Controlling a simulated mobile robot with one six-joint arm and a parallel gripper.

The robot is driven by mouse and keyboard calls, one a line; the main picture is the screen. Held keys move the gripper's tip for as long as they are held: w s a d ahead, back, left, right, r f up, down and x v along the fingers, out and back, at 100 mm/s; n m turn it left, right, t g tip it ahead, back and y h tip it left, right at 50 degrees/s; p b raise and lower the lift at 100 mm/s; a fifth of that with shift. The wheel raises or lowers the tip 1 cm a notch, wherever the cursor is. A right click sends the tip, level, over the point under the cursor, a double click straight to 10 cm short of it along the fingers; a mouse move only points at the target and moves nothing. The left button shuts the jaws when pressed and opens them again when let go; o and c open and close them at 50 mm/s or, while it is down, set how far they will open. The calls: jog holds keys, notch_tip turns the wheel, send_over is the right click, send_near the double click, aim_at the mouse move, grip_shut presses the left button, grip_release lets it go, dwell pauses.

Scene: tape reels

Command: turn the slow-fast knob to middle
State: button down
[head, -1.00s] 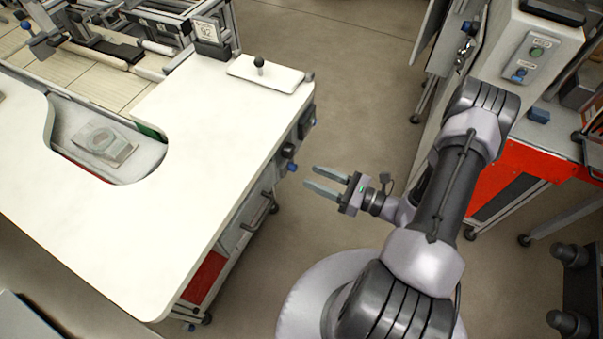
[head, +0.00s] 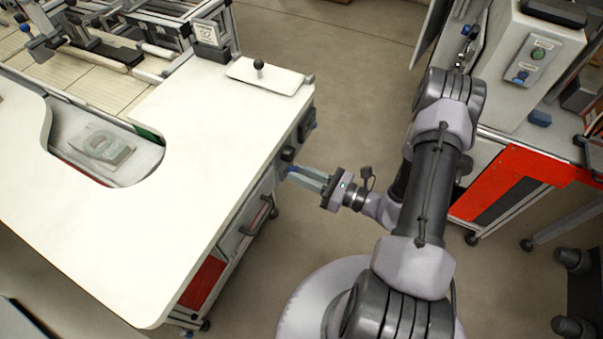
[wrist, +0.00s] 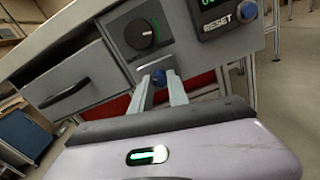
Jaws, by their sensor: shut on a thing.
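My gripper (head: 294,175) reaches the side of the white workbench (head: 225,150), its fingers shut on a small blue knob (wrist: 172,77) on the grey control box. The blue knob shows between the fingertips in the wrist view, partly hidden by the fingers. Above it on the box is a round black dial (wrist: 139,34) with a light pointer mark and green marks beside it. The fingers are apart from this dial. Slow and fast lettering is not readable, so I cannot tell from labels which one is the slow-fast knob.
A drawer (wrist: 68,80) is to the left. A white plate with a black ball lever (head: 259,66) is on the bench. Open floor (head: 330,120) lies beside the bench.

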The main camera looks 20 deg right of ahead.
jog(key=shift+m+p, duration=1.7)
jog(key=shift+m, duration=2.8)
jog(key=c, duration=1.3)
grip_release()
jog(key=p+v, duration=0.3)
jog(key=v, duration=1.4)
jog(key=shift+s+d, duration=0.15)
jog(key=shift+d, duration=0.05)
